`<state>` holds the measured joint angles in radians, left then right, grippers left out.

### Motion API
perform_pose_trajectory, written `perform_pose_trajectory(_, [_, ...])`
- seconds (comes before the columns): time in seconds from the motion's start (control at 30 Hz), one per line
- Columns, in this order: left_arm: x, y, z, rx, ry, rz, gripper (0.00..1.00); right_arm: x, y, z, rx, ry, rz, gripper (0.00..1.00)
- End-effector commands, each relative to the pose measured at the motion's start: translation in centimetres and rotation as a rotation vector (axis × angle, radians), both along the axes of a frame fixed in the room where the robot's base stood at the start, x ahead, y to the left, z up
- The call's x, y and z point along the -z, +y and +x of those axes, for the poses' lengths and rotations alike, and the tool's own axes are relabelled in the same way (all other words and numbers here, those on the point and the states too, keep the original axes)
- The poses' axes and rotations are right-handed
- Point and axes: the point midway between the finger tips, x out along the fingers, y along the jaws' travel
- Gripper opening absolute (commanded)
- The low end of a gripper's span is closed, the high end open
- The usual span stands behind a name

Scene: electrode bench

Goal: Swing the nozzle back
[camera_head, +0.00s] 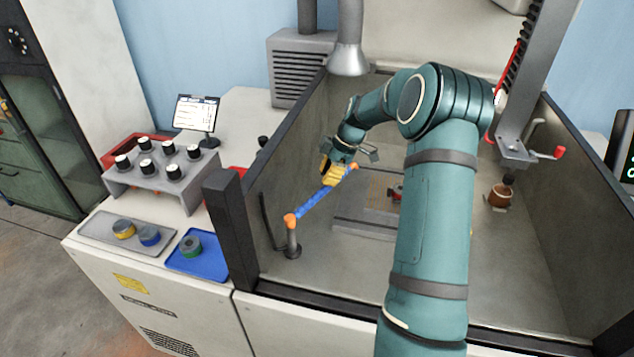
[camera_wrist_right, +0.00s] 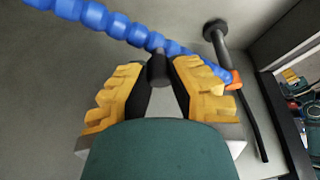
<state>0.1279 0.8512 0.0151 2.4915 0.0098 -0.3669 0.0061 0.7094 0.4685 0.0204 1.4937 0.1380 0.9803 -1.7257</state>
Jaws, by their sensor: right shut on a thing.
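The nozzle is a blue segmented hose (camera_head: 315,204) with an orange joint (camera_head: 291,220) at its near end and an orange tip (camera_head: 354,166) at its far end. The near joint sits on a short grey post (camera_head: 292,242) inside the walled bench at left. My right gripper (camera_head: 334,176), with yellow fingers, is at the hose's far part. In the right wrist view, its fingers (camera_wrist_right: 160,75) are shut on a dark grip piece (camera_wrist_right: 158,68) against the blue hose (camera_wrist_right: 150,40). The orange joint (camera_wrist_right: 233,79) and the post (camera_wrist_right: 222,42) show at right. My left gripper is not in view.
A low plate with a small red-and-dark part (camera_head: 396,192) lies on the bench floor, partly behind my arm. A bracket with a red-knobbed lever (camera_head: 559,152) and a brown pot (camera_head: 500,194) stand at right. A blue tray (camera_head: 212,266) and a knob rack (camera_head: 189,192) are outside the left wall.

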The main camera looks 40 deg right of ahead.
Motion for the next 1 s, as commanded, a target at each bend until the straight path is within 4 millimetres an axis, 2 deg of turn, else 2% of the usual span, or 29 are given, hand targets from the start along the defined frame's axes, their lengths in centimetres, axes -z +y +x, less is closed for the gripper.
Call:
perform_pose_trajectory(0.5, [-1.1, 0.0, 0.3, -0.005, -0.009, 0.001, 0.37, 0.3, 1.6, 4.6, -0.352, 0.008, 0.01, 0.0])
perform_pose_trajectory(1.0, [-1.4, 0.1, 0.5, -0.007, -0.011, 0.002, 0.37, 0.4, 2.4, 5.6, -0.434, 0.009, 0.012, 0.0])
